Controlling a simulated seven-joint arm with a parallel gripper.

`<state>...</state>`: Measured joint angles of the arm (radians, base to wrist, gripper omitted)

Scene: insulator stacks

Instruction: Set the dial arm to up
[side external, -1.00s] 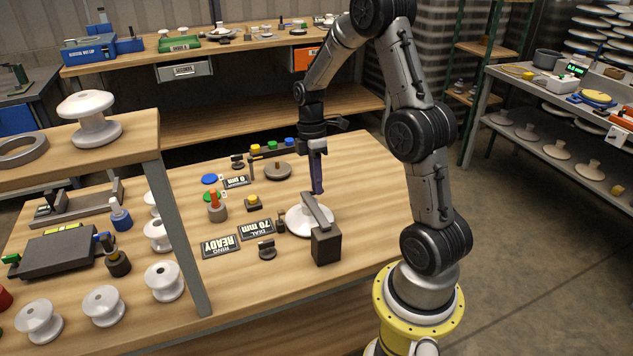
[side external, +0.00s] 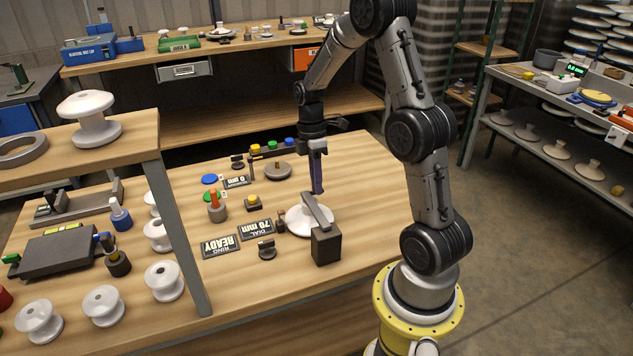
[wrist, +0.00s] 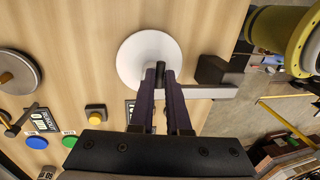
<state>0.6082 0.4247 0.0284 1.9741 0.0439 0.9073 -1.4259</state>
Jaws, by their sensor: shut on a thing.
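The dial arm (side external: 317,210) is a grey bar running from a dark block (side external: 325,245) out over a white disc (side external: 298,221). In the wrist view the bar (wrist: 212,92) reaches left from the dark block (wrist: 212,70) to my fingers. My gripper (side external: 317,190) points down at the bar's far end. In the wrist view its fingers (wrist: 160,74) close around a short dark cylinder (wrist: 160,68) at that end, above the white disc (wrist: 135,62). The cylinder's lower part is hidden. I cannot tell any gap between arm and disc.
A sign reading "DIAL 70 mm" (side external: 257,229) and a "RING READY" sign (side external: 220,245) lie left of the disc. A yellow button (side external: 254,201) and an orange-topped piece (side external: 215,205) stand nearby. The table's right side is clear.

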